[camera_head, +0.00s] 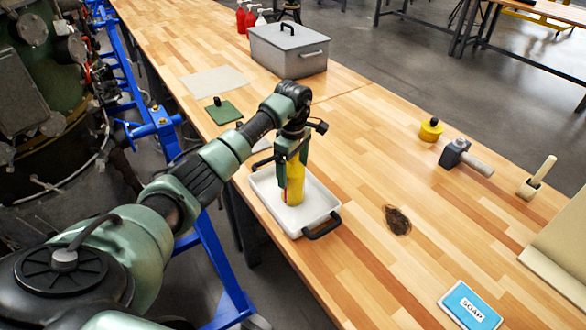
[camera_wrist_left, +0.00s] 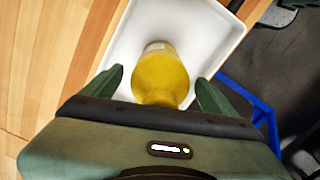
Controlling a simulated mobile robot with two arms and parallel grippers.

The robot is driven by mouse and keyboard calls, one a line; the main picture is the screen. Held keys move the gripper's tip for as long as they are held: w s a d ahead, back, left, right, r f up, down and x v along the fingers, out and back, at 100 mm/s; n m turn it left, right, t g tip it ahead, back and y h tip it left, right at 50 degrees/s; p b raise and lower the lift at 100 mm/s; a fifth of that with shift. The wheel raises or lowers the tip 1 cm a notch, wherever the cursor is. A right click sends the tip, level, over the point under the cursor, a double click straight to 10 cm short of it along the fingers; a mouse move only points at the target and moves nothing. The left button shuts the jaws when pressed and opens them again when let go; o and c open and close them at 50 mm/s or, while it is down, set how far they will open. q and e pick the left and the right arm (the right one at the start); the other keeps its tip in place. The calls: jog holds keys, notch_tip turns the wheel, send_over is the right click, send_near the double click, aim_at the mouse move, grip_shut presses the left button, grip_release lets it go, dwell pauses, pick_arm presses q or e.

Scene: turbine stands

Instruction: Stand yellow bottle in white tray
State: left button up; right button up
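The yellow bottle (camera_head: 294,190) stands upright inside the white tray (camera_head: 318,204), as far as the head view shows. In the left wrist view the bottle (camera_wrist_left: 161,75) shows from above against the white floor of the tray (camera_wrist_left: 207,30). My left gripper (camera_head: 292,162) points down over the upper part of the bottle. Its fingers (camera_wrist_left: 160,92) are spread on either side of the bottle, with a gap showing on both sides. The bottle's top is partly hidden by the gripper. My right gripper is not in view.
A grey metal box (camera_head: 288,52) stands farther back. The wood right of the tray is mostly clear.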

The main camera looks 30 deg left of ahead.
pick_arm(q)
jog(key=shift+o, duration=0.7)
jog(key=shift+r+p, duration=2)
jog(key=shift+r, duration=1.55)
jog(key=shift+d+f, duration=0.1)
